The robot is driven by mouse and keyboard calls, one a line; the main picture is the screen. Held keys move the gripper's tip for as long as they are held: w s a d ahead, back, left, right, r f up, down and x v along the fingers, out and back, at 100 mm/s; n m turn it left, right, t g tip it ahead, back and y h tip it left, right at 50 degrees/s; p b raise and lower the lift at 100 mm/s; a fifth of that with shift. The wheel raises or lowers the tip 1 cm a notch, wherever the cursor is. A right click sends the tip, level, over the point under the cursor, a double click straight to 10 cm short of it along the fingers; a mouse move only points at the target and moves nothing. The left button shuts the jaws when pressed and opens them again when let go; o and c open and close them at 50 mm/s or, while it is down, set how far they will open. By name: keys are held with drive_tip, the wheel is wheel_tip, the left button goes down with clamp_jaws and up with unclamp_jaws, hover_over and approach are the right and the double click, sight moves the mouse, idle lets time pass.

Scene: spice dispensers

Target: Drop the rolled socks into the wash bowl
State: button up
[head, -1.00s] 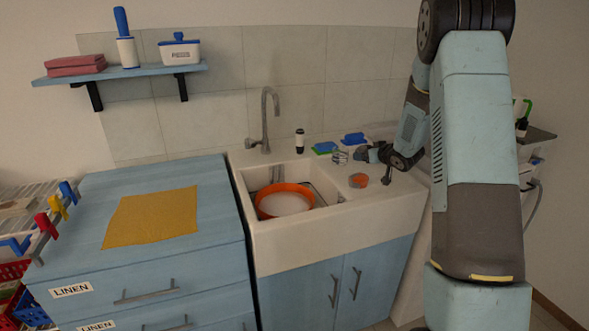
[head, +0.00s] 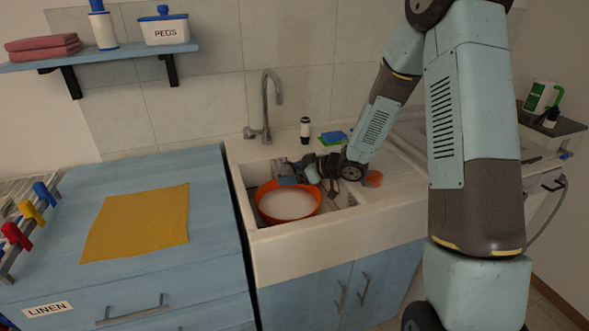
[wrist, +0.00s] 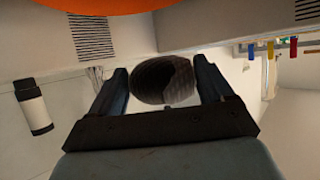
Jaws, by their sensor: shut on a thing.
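The rolled socks (wrist: 163,80) are a dark grey, ribbed roll held between the two fingers of my gripper (wrist: 162,72) in the wrist view. In the head view my gripper (head: 284,173) is at the far rim of the wash bowl, above the sink, and the socks are hard to make out there. The wash bowl (head: 262,209) is orange with a pale inside and sits in the sink basin. Its orange side also shows at the top of the wrist view (wrist: 100,5).
The white sink (head: 300,238) has a tap (head: 265,105) at the back. A dark-and-white bottle (head: 305,130), a blue-green sponge (head: 332,138) and a small orange item (head: 373,178) stand by it. A yellow cloth (head: 137,222) lies on the blue cabinet to the left.

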drive_tip(key=f, duration=0.3)
drive_tip(key=shift+w+d, duration=0.2)
drive_tip(key=shift+d, duration=0.2)
drive_tip(key=shift+d+f, duration=0.1)
drive_tip(key=shift+f, duration=1.1)
drive_tip(key=o, duration=0.9)
drive_tip(key=shift+o, duration=0.2)
drive_tip(key=shift+r, duration=0.1)
